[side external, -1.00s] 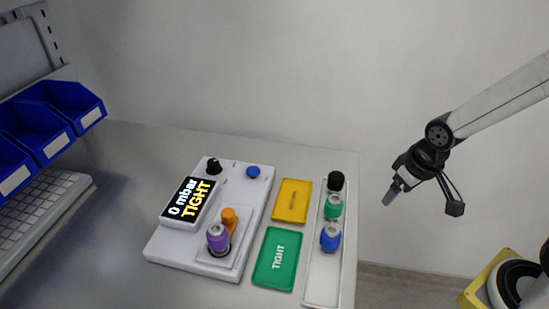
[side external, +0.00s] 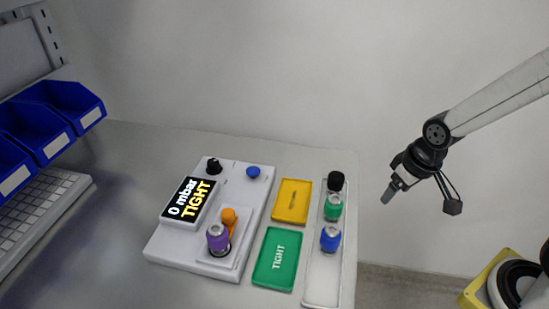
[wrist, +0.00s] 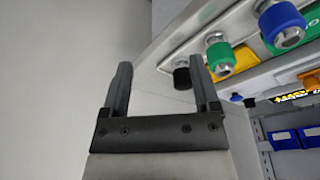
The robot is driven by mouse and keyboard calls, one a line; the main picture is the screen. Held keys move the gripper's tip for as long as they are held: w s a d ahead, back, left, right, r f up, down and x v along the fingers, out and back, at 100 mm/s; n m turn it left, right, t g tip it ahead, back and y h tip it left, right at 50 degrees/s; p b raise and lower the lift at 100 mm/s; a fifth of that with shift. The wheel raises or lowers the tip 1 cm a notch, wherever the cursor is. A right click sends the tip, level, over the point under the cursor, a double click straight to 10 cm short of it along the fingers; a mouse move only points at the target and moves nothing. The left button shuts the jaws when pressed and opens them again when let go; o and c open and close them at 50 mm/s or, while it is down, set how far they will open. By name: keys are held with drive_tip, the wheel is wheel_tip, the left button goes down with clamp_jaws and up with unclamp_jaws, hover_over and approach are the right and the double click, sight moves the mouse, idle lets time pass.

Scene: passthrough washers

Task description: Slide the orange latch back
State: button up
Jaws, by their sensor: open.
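The orange latch (side external: 229,217) sits on the white tester box (side external: 185,249), right beside a purple fitting (side external: 217,238) with a metal top. The box's display (side external: 189,198) reads "0 mbar TIGHT". In the wrist view a bit of orange (wrist: 309,77) shows at the right edge, partly cut off. My gripper (side external: 389,196) hangs in the air to the right of the table, well apart from the latch. In the wrist view my gripper's two fingers (wrist: 160,85) stand apart with nothing between them.
A white tray (side external: 321,286) at the table's right edge holds black (side external: 335,181), green (side external: 333,207) and blue (side external: 330,238) fittings. A black knob (side external: 214,166) and blue button (side external: 253,171) are on the box. Blue bins (side external: 75,106) stand left.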

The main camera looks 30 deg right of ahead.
drive_tip(key=w+a+r, duration=0.2)
drive_tip(key=w+a, duration=0.3)
drive_tip(key=w, duration=0.2)
wheel_tip(320, 180, up, 2)
drive_tip(key=g, duration=0.3)
hover_over(227, 212)
drive_tip(key=d, duration=0.1)
drive_tip(key=shift+r, duration=0.1)
drive_tip(key=shift+a, duration=0.5)
drive_tip(key=shift+f, duration=3.85)
clamp_jaws()
